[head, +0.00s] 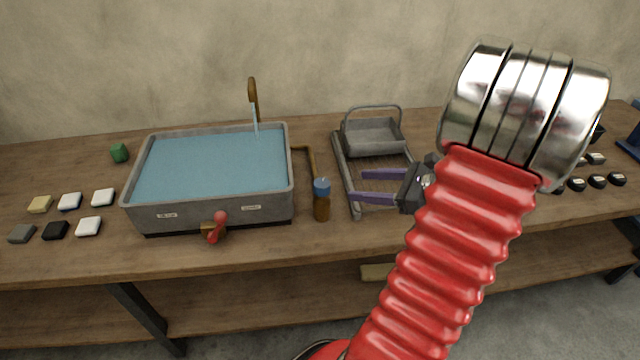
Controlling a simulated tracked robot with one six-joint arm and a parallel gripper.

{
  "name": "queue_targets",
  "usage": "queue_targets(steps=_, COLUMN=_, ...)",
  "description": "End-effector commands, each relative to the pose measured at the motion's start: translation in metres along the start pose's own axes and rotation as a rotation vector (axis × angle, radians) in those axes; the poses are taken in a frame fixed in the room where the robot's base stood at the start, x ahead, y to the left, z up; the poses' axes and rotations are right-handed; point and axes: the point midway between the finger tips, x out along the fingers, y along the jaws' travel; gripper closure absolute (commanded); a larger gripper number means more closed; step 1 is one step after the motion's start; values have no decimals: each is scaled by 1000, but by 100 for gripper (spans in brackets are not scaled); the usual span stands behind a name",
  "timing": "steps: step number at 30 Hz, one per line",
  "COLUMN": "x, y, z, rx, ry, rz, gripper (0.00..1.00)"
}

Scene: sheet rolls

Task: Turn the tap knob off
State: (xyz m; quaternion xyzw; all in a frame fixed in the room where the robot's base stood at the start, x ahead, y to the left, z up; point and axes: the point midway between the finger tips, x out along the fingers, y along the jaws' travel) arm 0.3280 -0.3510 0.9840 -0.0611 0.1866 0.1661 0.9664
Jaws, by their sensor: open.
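The tap knob (217,226) is a small red lever on a brass fitting, on the front of a grey metal basin (160,215) near its right end. The basin is filled with blue water (212,165). A brass tap spout (253,95) rises behind the basin, and a pale stream of water falls from it. My gripper (357,185) has purple fingers pointing left, held apart with nothing between them. It is right of the basin and the knob, over the metal rack, not touching the knob.
A brown bottle with a blue cap (322,200) stands between the basin and my gripper. A metal rack (353,205) holds a grey basket (372,138) behind my gripper. Several small blocks (70,201) lie left of the basin. The table front below the knob is clear.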

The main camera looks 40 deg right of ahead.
Motion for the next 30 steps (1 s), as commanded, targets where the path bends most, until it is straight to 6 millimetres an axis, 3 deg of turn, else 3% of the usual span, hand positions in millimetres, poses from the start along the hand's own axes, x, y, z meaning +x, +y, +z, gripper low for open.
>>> queue_targets(steps=5, x=5, y=0, z=0, rx=-1, ry=1, rz=1, gripper=46)
queue_targets(steps=11, x=24, y=1, z=0, rx=0, ry=0, rz=4, gripper=46)
queue_targets(steps=30, x=115, y=2, z=0, rx=-1, ry=1, rz=5, gripper=46)
